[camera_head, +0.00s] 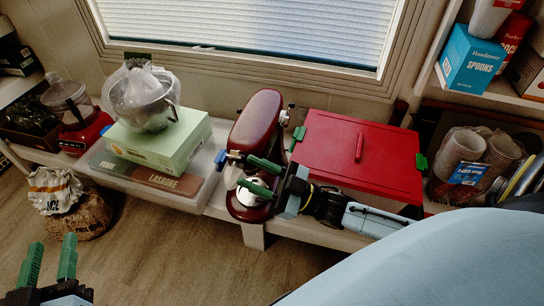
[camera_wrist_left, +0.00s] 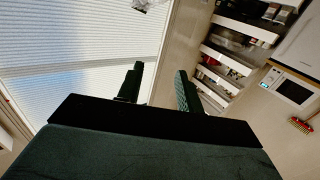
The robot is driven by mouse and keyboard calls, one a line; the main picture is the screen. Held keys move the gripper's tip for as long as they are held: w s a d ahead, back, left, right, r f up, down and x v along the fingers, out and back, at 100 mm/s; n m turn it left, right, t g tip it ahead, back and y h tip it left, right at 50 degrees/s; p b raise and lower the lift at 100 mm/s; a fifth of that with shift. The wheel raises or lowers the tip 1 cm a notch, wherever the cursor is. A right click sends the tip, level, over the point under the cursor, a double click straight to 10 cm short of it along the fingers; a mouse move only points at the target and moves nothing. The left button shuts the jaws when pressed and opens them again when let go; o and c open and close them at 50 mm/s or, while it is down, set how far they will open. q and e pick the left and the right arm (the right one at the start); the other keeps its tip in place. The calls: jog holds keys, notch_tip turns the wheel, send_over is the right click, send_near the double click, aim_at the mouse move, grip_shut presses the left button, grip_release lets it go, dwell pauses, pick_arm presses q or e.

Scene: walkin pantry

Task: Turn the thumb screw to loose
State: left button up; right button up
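A dark red stand mixer (camera_head: 256,122) stands on the low shelf below the window. A small blue knob-like part (camera_head: 221,158) shows at the left of its near end; I cannot tell whether it is the thumb screw. My right gripper (camera_head: 261,178) reaches in from the right over the near end of the mixer. Its green fingers are apart and point left; contact with the mixer cannot be told. My left gripper (camera_head: 49,262) is low at the left, open and empty; its spread fingers also show in the left wrist view (camera_wrist_left: 158,88).
A red lidded box (camera_head: 360,150) stands right of the mixer, behind my right arm. A green box (camera_head: 158,148) with a metal bowl (camera_head: 143,100) stands left. Sacks (camera_head: 75,205) sit on the floor. The wooden floor (camera_head: 170,250) at front is clear.

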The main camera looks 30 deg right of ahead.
pick_arm(q)
jog(key=s+a+f+g+y+p, duration=0.25)
jog(key=s+f+g, duration=0.25)
jog(key=f+g, duration=0.25)
pick_arm(e)
jog(key=w+d+f+g+h, duration=0.1)
jog(key=w+d+f+h, duration=0.15)
jog(key=d, duration=0.55)
jog(key=w+d+f+g+h, duration=0.1)
jog(key=d+f+h, duration=0.15)
jog(key=d, duration=0.45)
pick_arm(q)
jog(key=w+d+r+t+h+b, duration=0.2)
jog(key=w+d+r+t, duration=0.15)
jog(key=r+t, duration=0.3)
pick_arm(e)
notch_tip(320, 180, down, 9)
jog(key=b, duration=0.3)
pick_arm(q)
jog(key=s+r+t+h+b, duration=0.2)
jog(key=s+r+t+h, duration=0.1)
jog(key=r+t, duration=0.7)
jog(key=shift+s+r, duration=0.2)
jog(key=shift+r, duration=1)
pick_arm(e)
jog(key=x, duration=0.7)
jog(key=shift+w+a+m, duration=0.15)
jog(key=shift+a+m, duration=0.15)
